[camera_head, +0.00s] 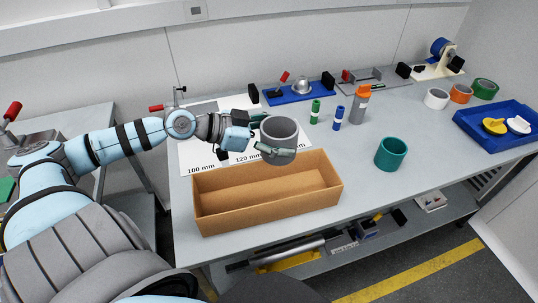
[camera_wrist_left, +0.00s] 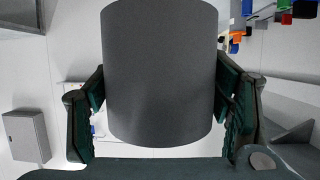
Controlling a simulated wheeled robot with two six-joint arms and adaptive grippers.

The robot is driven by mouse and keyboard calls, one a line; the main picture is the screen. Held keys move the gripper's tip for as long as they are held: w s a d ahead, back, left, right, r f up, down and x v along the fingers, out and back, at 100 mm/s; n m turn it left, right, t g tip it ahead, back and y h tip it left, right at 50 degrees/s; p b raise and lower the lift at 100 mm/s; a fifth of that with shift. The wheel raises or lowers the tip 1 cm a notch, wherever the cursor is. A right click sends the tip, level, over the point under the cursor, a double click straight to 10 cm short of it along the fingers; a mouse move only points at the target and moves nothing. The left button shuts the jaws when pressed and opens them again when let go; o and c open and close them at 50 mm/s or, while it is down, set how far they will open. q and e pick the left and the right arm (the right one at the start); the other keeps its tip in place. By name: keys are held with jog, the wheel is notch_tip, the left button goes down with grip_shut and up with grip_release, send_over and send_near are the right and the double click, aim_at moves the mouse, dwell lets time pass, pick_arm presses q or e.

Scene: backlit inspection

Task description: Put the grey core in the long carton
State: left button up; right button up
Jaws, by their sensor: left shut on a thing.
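The grey core (camera_head: 279,139) is a short, wide hollow cylinder. My left gripper (camera_head: 268,135) is shut on it and holds it above the table, just behind the long carton. In the left wrist view the grey core (camera_wrist_left: 160,75) fills the middle, with a green finger of the left gripper (camera_wrist_left: 160,110) on each side. The long carton (camera_head: 275,208) is an open brown box near the table's front edge. Its visible inside is empty. The core hides part of the white sheet behind it. My right gripper is not in view.
A teal ring (camera_head: 391,154) stands right of the carton. Green and blue small cylinders (camera_head: 315,112) and an orange-capped bottle (camera_head: 360,105) stand behind. A blue tray (camera_head: 495,128) and white, orange and green rings (camera_head: 460,94) are at right. Table between carton and teal ring is clear.

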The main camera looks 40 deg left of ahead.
pick_arm(q)
notch_tip(320, 180, down, 20)
jog(key=b, duration=0.5)
jog(key=shift+w+a+r, duration=0.1)
jog(key=shift+r, duration=0.1)
jog(key=shift+f+b, duration=0.1)
jog(key=shift+b, duration=0.25)
jog(key=o, duration=1)
jog(key=shift+c, duration=0.2)
